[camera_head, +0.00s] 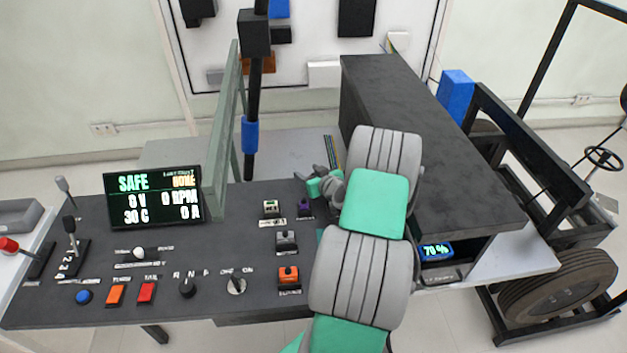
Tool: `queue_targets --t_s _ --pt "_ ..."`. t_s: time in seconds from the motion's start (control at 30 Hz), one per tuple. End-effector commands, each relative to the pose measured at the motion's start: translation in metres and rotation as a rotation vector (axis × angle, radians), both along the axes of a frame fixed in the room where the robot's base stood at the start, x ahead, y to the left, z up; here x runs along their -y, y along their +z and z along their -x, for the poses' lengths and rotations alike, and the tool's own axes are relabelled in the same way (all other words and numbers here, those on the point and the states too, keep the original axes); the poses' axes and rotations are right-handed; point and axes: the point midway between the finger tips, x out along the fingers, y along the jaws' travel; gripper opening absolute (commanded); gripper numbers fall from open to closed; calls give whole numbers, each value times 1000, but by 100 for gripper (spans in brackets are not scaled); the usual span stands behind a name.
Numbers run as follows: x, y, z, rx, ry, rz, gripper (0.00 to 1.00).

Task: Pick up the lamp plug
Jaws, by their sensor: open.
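Several small plugs or connectors stand in a group on the right part of the dark control panel (215,290). They are a pale one (271,208), a purple one (305,207), a grey one (287,241) and an orange one (288,275). Their labels are too small to read, so I cannot tell which is the lamp plug. My gripper (311,178) is open, just behind the purple plug in the picture, with no object visible between its fingers. My arm hides the panel's right end.
A display (153,197) stands at the panel's left, with levers, buttons and knobs around it. A greenish upright panel (222,135) and a black post (253,110) rise behind. A black box-like housing (425,135) stands close to my arm's right.

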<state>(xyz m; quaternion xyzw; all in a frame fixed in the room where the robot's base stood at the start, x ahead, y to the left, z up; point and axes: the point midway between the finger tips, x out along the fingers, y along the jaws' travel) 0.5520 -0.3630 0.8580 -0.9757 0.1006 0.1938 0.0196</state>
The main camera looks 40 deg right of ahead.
Motion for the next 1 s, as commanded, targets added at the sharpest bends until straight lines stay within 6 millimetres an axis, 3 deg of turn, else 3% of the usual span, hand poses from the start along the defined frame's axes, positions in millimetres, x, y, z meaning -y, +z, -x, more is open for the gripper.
queue_targets --t_s 0.07,0.7,1.0 --pt "0 0 0 0 -1 0 52" --pt "0 0 1 -1 -2 -2 0" --pt "0 0 1 0 -2 -1 0"
